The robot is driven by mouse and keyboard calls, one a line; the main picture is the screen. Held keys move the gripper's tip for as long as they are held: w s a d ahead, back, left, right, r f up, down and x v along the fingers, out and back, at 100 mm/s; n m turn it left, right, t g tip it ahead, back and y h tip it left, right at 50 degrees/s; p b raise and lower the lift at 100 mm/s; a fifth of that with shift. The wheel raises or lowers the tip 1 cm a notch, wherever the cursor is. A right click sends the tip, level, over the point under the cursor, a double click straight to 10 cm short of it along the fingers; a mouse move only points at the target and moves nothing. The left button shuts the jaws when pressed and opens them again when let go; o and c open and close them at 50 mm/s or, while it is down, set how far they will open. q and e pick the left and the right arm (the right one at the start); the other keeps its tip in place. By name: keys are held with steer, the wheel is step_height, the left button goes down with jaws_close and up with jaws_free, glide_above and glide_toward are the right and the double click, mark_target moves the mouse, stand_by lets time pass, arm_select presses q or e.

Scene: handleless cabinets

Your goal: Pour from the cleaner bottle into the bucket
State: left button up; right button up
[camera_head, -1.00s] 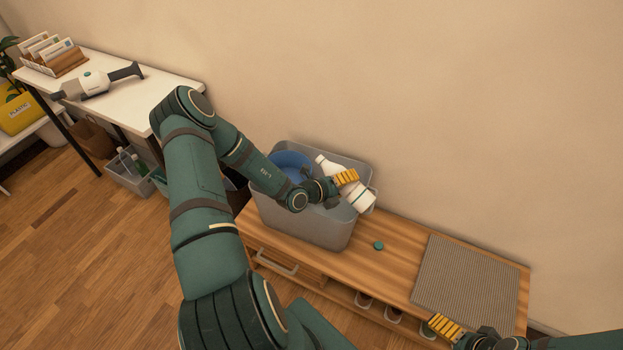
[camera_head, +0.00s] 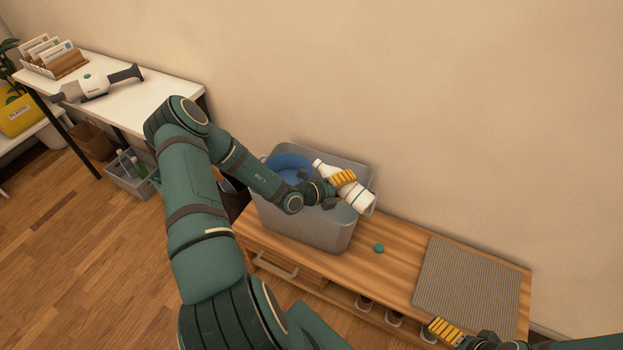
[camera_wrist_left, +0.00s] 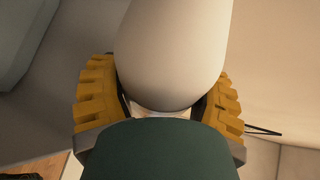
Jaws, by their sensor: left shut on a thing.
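The white cleaner bottle (camera_head: 358,198) is tilted over the grey bucket (camera_head: 305,228), its narrow neck pointing up and left in the head view and its wide end at the right. My left gripper (camera_head: 343,178) is shut around the bottle's middle. In the left wrist view the bottle (camera_wrist_left: 172,45) fills the space between the yellow finger pads. A blue rounded thing (camera_head: 290,162) shows inside the bucket near the bottle's neck. No stream of liquid can be seen. My right gripper (camera_head: 445,330) is at the lower right, partly in view.
The bucket stands on a wooden bench (camera_head: 395,265). A small teal cap (camera_head: 378,248) lies beside it. A grey ribbed mat (camera_head: 468,280) covers the bench's right part. The wall is close behind. A white table (camera_head: 125,105) holds a handheld device (camera_head: 95,86).

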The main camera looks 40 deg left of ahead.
arm_select(q)
steer(key=shift+a, duration=0.1)
steer(key=shift+f+n+h+b, duration=0.5)
steer(key=shift+f+n, duration=0.1)
steer(key=shift+n, duration=0.1)
stand_by(0.6)
steer(key=shift+a+r+n+t+h, duration=0.1)
steer(key=shift+a+n+t+h, duration=0.1)
steer(key=shift+n+t+h, duration=0.35)
stand_by(0.6)
steer(key=shift+a+r+n+p, duration=0.25)
steer(key=shift+r+n+p, duration=0.05)
steer(key=shift+r+n, duration=0.5)
stand_by(0.6)
steer(key=shift+d+f+m+g+y+b, duration=0.3)
steer(key=shift+f+m+b, duration=0.2)
steer(key=shift+f+m, duration=0.4)
steer(key=shift+d+m, duration=0.1)
steer(key=shift+m, duration=0.15)
steer(key=shift+y, duration=0.25)
